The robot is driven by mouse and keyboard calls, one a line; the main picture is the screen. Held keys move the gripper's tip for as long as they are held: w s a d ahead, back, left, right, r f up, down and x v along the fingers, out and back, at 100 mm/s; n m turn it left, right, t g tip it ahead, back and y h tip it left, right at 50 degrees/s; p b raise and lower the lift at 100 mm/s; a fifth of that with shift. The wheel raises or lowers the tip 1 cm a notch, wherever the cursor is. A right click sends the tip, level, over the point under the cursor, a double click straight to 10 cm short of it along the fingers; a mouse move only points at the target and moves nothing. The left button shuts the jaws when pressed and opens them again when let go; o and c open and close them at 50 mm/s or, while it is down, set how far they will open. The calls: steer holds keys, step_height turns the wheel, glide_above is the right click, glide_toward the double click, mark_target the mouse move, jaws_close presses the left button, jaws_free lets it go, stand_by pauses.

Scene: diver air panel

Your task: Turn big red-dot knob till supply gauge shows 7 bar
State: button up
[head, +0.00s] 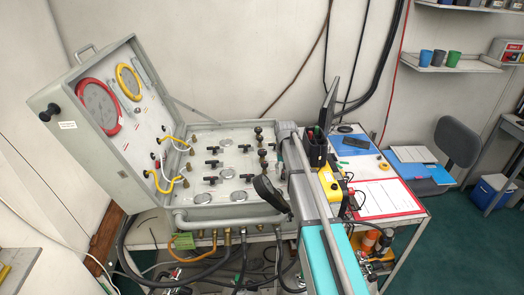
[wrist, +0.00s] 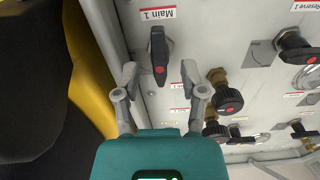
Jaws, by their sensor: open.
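My gripper (wrist: 159,72) is open in the wrist view, its fingers pointing at the panel (wrist: 215,30). A black lever with a red dot (wrist: 158,50), under the label "Main 1", shows between and just beyond the fingertips; I see no clear contact. A round black red-dot knob on a brass stem (wrist: 228,100) is right of the right finger. Another similar knob (wrist: 212,131) is partly hidden below it. Which is the big one I cannot tell. Large red-rimmed (head: 99,106) and yellow-rimmed (head: 128,82) gauges sit in the lid. Which gauge is supply, and its reading, are not legible.
The open lid (head: 72,135) stands left of the panel. More black red-dot levers (wrist: 296,50) stand to the right. A yellow and black object (wrist: 90,70) is close on the left in the wrist view. A cart with a red clipboard (head: 385,195) is right of my arm.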

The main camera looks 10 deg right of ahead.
steer(key=shift+r+p, duration=0.35)
steer(key=shift+r, duration=0.35)
